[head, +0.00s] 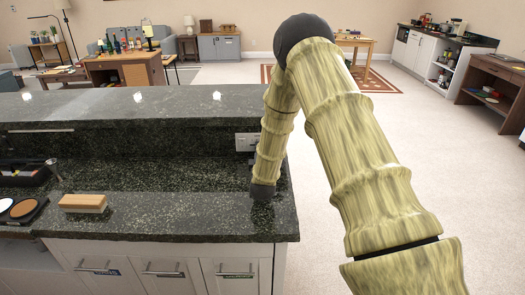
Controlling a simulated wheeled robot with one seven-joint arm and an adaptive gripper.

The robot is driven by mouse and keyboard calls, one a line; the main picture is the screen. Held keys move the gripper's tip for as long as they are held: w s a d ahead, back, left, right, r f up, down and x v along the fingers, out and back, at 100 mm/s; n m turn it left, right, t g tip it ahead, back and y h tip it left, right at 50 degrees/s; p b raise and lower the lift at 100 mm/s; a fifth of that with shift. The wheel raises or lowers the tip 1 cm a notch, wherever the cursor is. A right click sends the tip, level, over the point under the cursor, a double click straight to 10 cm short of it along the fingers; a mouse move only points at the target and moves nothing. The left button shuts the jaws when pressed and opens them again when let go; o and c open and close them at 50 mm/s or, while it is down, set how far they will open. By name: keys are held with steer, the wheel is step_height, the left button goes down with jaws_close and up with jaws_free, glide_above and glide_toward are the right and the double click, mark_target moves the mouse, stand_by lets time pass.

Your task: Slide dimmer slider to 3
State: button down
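A small light-grey wall plate (246,142) is set in the dark granite riser at the back of the counter, near its right end. It is the only thing seen that could be the dimmer. My forearm covers its right side, and its slider and any numbers are too small to read. My arm reaches up from the lower right, bends at a dark elbow and comes down just right of the plate. It ends in a dark wrist part low over the counter. My gripper's fingers cannot be seen, so contact with the plate cannot be told.
The dark granite counter (150,210) has a raised ledge (120,103) behind it. A wooden block-shaped brush (84,203) lies on the left, beside a dark tray (22,211) with round pans. The counter between brush and arm is clear. Open carpet lies right.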

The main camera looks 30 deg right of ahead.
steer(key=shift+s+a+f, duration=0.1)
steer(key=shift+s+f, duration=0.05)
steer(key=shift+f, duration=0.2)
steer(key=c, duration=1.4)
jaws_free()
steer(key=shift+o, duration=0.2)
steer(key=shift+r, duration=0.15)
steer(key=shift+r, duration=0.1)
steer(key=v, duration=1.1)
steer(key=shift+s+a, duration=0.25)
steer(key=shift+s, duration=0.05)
